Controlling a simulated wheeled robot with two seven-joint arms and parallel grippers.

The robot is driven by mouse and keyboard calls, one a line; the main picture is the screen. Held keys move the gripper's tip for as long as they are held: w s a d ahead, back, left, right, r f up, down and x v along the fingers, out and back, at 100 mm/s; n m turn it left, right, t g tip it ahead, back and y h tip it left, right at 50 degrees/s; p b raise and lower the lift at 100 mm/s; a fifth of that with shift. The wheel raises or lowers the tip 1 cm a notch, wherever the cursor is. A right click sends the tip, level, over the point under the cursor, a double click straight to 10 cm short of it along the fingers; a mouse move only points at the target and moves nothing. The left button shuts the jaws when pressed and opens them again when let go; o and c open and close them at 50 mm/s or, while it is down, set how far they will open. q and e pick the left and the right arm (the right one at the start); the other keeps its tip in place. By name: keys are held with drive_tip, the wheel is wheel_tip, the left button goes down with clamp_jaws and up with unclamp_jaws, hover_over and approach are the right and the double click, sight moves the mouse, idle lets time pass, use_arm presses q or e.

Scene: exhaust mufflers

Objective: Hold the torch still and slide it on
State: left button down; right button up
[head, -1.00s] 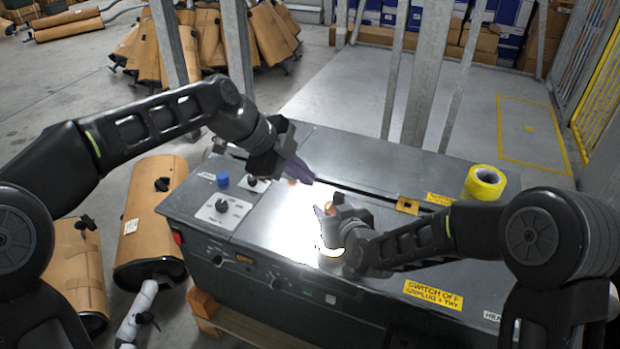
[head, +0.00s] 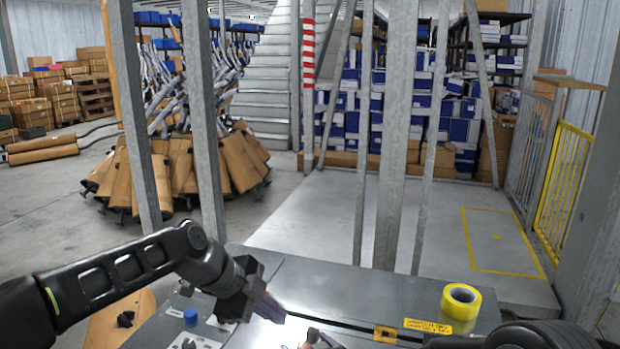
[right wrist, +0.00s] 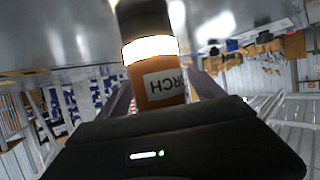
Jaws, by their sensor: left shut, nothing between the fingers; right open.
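The torch (right wrist: 160,86) stands out in the right wrist view, with an orange-brown body, a white label reading "RCH", a bright glowing ring and a dark end. It lies between the fingers of my right gripper (right wrist: 165,98), which is open around it; contact cannot be told. In the head view the right gripper is mostly cut off at the bottom edge. My left gripper (head: 270,308) is shut and empty, over the grey machine top (head: 335,290), to the left of the right gripper. The torch's switch cannot be made out.
A yellow tape roll (head: 461,301) sits on the machine top at the right. Grey metal posts (head: 397,150) rise behind the machine. Brown mufflers (head: 185,170) are piled on the floor at back left.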

drive_tip(key=v, duration=1.1)
drive_tip(key=shift+s, duration=0.15)
